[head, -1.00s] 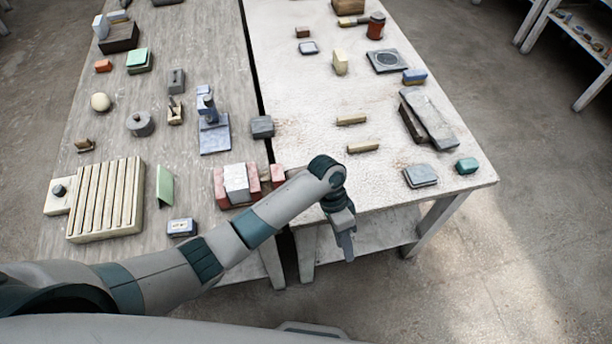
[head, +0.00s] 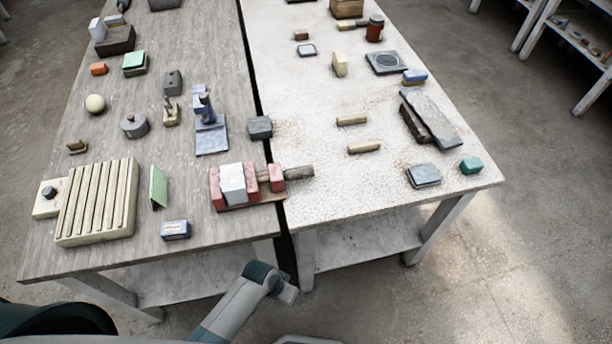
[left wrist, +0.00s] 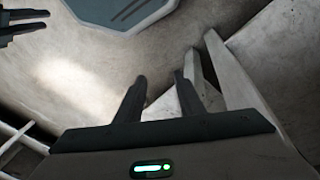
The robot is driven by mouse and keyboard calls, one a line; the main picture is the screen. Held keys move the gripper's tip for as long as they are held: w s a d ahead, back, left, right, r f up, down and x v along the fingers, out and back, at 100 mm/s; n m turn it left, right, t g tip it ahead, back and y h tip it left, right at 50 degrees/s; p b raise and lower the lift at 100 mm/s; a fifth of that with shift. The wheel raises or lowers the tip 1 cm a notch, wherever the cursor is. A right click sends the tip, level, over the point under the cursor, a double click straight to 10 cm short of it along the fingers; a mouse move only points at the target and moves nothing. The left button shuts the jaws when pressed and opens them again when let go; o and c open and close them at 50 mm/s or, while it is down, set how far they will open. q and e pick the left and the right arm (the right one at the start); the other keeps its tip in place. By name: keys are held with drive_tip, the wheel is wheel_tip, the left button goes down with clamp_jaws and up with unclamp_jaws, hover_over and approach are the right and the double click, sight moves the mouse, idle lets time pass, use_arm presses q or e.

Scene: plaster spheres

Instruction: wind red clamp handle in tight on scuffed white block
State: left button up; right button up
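The red clamp (head: 216,190) lies near the front right edge of the left table. The scuffed white block (head: 232,183) sits between its red jaws; I cannot tell how tightly. Its dark grey handle (head: 298,173) sticks out to the right, across the gap between the tables. My left arm is low in front of the tables, clear of the clamp. My left gripper (left wrist: 158,82) shows in the left wrist view with its fingers apart and nothing between them. My right gripper (left wrist: 24,22) shows there at the top left corner, fingers apart and empty.
A blue box (head: 176,230), a green wedge (head: 158,188) and a slatted cream block (head: 98,200) lie left of the clamp. A dark grey block (head: 260,127) stands behind it. The right table (head: 330,195) is clear just right of the handle.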

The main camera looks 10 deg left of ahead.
use_arm(q)
drive_tip(key=s+a+f+n+y+b, duration=0.1)
drive_tip(key=s+a+f+b, duration=0.2)
drive_tip(key=s+a+f, duration=0.5)
drive_tip(key=s+a+f+y+b, duration=0.1)
drive_tip(key=s+f+b, duration=0.15)
drive_tip(key=f, duration=0.95)
drive_tip(key=s+a+f+b, duration=0.1)
drive_tip(key=s+a+f, duration=0.3)
drive_tip(key=s, duration=0.4)
drive_tip(key=s+a+f+b, duration=0.2)
drive_tip(key=s+f, duration=0.3)
drive_tip(key=s, duration=0.4)
drive_tip(key=shift+a+f+n+y, duration=0.3)
drive_tip(key=shift+a+n+y, duration=0.1)
drive_tip(key=shift+a, duration=0.45)
drive_tip(key=shift+d, duration=0.2)
drive_tip(key=shift+c, duration=0.5)
